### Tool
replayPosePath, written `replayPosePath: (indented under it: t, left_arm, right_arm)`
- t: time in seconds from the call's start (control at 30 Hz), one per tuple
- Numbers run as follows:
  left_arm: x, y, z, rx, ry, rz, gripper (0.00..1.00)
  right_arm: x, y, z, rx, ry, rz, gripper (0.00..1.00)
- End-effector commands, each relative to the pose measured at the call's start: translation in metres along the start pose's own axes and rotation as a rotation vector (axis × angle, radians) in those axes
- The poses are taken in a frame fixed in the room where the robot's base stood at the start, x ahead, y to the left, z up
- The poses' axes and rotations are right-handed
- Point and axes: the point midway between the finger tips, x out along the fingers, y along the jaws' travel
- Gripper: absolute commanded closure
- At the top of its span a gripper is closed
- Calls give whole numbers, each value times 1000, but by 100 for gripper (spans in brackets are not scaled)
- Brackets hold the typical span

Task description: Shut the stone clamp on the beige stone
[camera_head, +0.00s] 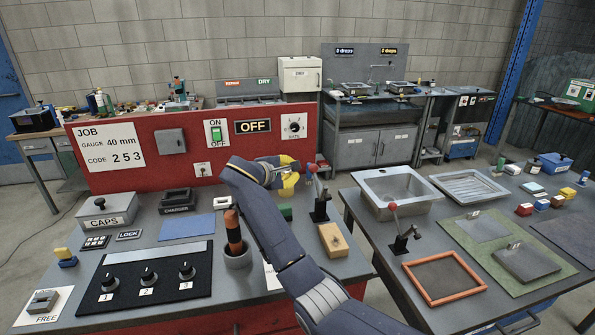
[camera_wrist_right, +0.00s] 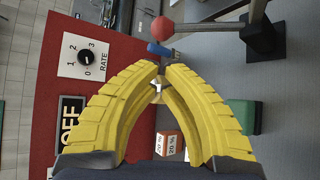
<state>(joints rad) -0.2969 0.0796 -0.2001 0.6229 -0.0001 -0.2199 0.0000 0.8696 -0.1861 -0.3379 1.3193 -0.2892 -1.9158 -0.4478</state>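The stone clamp (camera_head: 320,208) has a dark upright and a lever with a red ball knob (camera_head: 312,168). It stands on the left bench, just behind a beige block (camera_head: 333,240), which looks like the beige stone. The lever is raised. In the right wrist view the red knob (camera_wrist_right: 162,28) is just beyond my fingertips, and the lever runs right to the black clamp body (camera_wrist_right: 265,40). My right gripper (camera_head: 294,176), with yellow fingers (camera_wrist_right: 163,72), is beside the knob, its tips drawn together and nothing seen held. The beige stone is not seen in the wrist view. My left gripper is out of view.
A similar red-knobbed clamp (camera_head: 402,240) stands on the right bench by an orange frame (camera_head: 443,277). A green block (camera_head: 286,212) is near the stone clamp. A holder (camera_head: 237,254) with an upright orange-and-black rod is left of my forearm. The red panel (camera_head: 140,182) rises behind.

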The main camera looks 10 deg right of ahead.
Motion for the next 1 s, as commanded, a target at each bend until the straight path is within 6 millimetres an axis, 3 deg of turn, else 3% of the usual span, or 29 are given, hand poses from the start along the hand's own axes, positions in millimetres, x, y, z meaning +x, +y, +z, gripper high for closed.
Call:
replayPosePath:
  t: [0.5,1.0]
  left_arm:
    - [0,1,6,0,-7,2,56]
    - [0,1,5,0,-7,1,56]
  right_arm:
    - [72,1,1,1,-2,0,100]
    - [87,0,1,4,0,0,100]
